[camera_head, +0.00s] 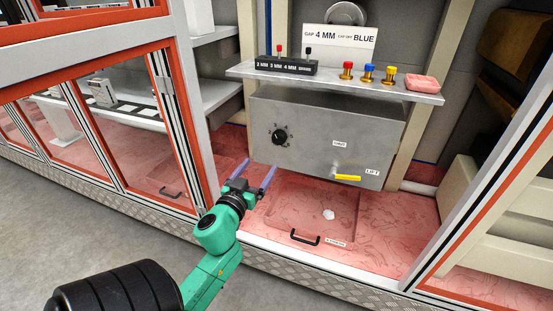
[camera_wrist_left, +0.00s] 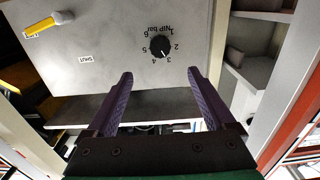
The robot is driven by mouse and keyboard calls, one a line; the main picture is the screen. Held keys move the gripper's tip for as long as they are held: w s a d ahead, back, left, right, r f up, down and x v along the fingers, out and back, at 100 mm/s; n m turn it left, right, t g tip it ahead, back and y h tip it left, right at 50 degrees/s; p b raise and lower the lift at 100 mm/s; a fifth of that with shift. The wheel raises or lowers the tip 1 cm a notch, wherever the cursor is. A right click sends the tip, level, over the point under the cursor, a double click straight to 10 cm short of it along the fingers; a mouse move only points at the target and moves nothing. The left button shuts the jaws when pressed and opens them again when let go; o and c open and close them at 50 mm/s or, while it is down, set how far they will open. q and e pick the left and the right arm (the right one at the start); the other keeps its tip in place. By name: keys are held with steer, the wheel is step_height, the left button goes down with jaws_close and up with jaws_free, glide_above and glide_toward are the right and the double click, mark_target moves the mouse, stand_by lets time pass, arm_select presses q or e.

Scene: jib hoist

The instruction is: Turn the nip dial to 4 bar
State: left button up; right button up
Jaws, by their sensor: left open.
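The nip dial (camera_head: 279,136) is a round black knob on the left of the grey box's front face. It also shows in the left wrist view (camera_wrist_left: 160,46), ringed by numbers 1 to 6 and the words NIP bar. Its white pointer mark appears to point near the 3. My left gripper (camera_head: 260,168) is open and empty, below and in front of the dial, not touching it. In the left wrist view the dial lies just beyond the gap between its purple fingers (camera_wrist_left: 160,75). My right gripper is not in view.
The grey box (camera_head: 320,124) also carries a yellow lever (camera_head: 347,178) at its lower right. Orange-edged frames (camera_head: 164,100) stand left and right of the opening.

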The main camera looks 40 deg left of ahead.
mark_target(278, 140)
arm_select(q)
steer(key=x, duration=1.4)
steer(key=shift+w+a+r, duration=0.1)
steer(key=shift+w+a, duration=0.05)
steer(key=c, duration=1.4)
